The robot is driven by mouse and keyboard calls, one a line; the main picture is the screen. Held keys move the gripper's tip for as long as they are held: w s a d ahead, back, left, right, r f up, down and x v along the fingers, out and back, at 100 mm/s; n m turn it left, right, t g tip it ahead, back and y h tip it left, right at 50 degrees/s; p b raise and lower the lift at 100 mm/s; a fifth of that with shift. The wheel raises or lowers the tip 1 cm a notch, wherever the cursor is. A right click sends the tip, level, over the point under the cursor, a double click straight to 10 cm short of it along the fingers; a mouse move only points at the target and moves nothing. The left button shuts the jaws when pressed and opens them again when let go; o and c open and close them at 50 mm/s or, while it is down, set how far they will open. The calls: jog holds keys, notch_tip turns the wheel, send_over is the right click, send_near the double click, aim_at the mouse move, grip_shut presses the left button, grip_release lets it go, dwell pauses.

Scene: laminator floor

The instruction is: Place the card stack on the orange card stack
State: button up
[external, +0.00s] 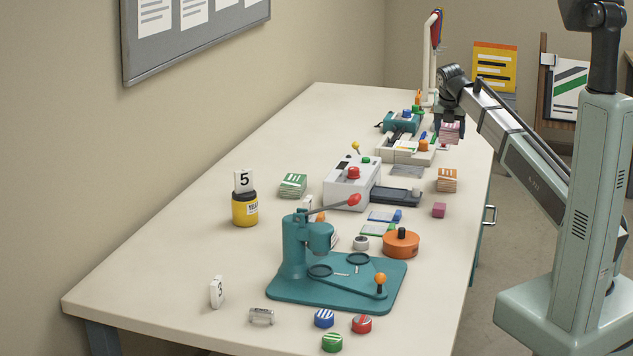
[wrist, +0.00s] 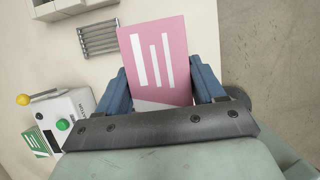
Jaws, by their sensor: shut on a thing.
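A pink card stack with white stripes (wrist: 157,50) is held between the two blue fingers of my gripper (wrist: 162,88) in the wrist view. In the external view it shows as a small pink block (external: 450,132) under my gripper (external: 449,121), raised above the far right part of the table. The orange card stack (external: 447,181) sits on the table near the right edge, nearer the camera than my gripper. The orange stack cannot be made out in the wrist view.
A grey slatted plate (wrist: 98,39) shows in the wrist view.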

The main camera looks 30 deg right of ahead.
aim_at(448, 136)
jog(key=shift+f, duration=5.55)
jog(key=shift+f, duration=0.15)
jog(key=o, duration=1.2)
jog(key=shift+c, duration=0.2)
jog(key=v, duration=1.2)
